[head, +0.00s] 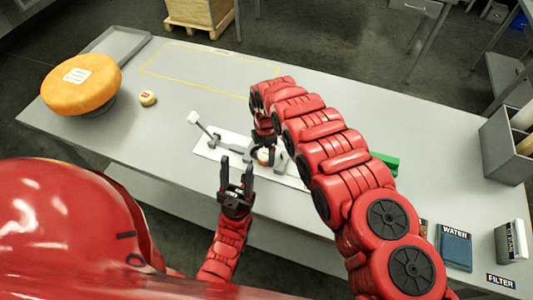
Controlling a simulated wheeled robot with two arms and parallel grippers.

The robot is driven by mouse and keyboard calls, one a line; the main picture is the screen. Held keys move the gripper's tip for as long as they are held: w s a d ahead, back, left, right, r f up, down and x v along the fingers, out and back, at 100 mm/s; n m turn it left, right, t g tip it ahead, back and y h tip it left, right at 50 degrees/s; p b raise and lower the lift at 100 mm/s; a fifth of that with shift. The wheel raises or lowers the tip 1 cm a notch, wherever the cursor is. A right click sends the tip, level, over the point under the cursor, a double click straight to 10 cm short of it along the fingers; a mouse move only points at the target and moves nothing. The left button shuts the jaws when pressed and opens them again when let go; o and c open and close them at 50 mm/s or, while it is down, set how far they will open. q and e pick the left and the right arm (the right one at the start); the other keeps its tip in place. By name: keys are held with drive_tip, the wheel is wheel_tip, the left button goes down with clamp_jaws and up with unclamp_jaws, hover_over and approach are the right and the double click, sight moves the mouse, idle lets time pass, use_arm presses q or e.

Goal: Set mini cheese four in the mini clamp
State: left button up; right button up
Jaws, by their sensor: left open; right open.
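A small pale cheese (263,156) sits by the grey metal mini clamp (279,158) on a white board; my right gripper partly hides both, and I cannot tell whether the clamp touches it. Another small cheese (148,98) with a red mark lies on the table at the left. I cannot read a number on either. My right gripper (264,143) is open, pointing down right at the small cheese by the clamp. My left gripper (236,173) is open and empty, fingers up, over the table's front edge, left of the clamp.
A large orange cheese wheel (82,82) rests on a dark stand at the left, before a grey tray (117,47). A lever with a white knob (193,118) sticks out left. A green block (384,164) lies behind my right arm. The yellow-outlined area (190,62) is clear.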

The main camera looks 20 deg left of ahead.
sight(266, 153)
wheel_tip(266, 153, up, 7)
drive_tip(key=shift+w+d+f+b, duration=0.1)
drive_tip(key=shift+b, duration=1.15)
drive_tip(key=shift+r+p, duration=0.9)
drive_tip(key=shift+r, duration=1)
drive_tip(key=shift+r, duration=0.1)
